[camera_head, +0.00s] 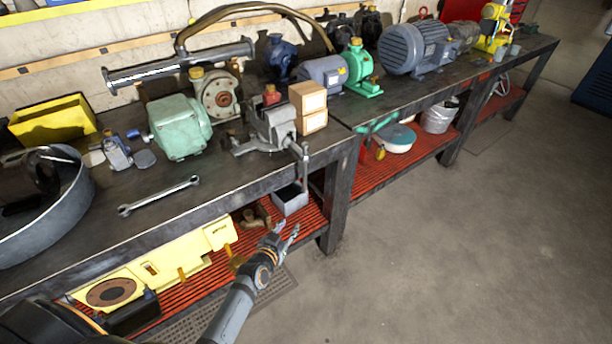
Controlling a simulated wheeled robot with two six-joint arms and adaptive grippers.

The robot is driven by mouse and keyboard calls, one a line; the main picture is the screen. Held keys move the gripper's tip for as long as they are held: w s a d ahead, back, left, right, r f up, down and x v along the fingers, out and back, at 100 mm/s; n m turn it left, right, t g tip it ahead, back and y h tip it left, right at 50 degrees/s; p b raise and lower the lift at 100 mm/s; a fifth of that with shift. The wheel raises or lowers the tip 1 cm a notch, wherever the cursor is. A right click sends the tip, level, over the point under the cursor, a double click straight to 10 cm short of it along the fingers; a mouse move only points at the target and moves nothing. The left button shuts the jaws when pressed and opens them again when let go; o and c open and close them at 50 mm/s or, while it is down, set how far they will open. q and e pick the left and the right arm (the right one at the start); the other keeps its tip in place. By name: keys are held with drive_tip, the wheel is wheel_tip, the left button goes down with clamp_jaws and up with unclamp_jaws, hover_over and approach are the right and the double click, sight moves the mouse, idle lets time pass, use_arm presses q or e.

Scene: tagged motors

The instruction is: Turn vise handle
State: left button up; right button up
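A grey bench vise (272,122) sits at the front edge of the workbench, in the middle of the head view. Its handle (303,165) is a thin grey bar that hangs about upright at the vise's front, past the bench edge. My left gripper (288,232) is below and a little left of the handle, in front of the lower shelf. Its fingers are spread with nothing between them, and it is apart from the handle. My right gripper is not in the view.
A wrench (158,196) lies on the bench top to the left. A small grey bin (290,200) is on the red lower shelf behind my gripper. The floor (450,240) to the right is clear.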

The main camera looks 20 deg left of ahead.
sight(304, 169)
use_arm(q)
drive_tip(key=w+d+r+t+b, duration=0.1)
drive_tip(key=w+r+t, duration=0.25)
drive_tip(key=r, duration=1.15)
drive_tip(key=shift+t, duration=0.25)
drive_tip(key=w, duration=1)
drive_tip(key=shift+w+d, duration=0.25)
drive_tip(key=shift+d, duration=0.1)
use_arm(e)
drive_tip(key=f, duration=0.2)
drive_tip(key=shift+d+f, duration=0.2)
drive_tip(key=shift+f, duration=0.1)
use_arm(q)
clamp_jaws()
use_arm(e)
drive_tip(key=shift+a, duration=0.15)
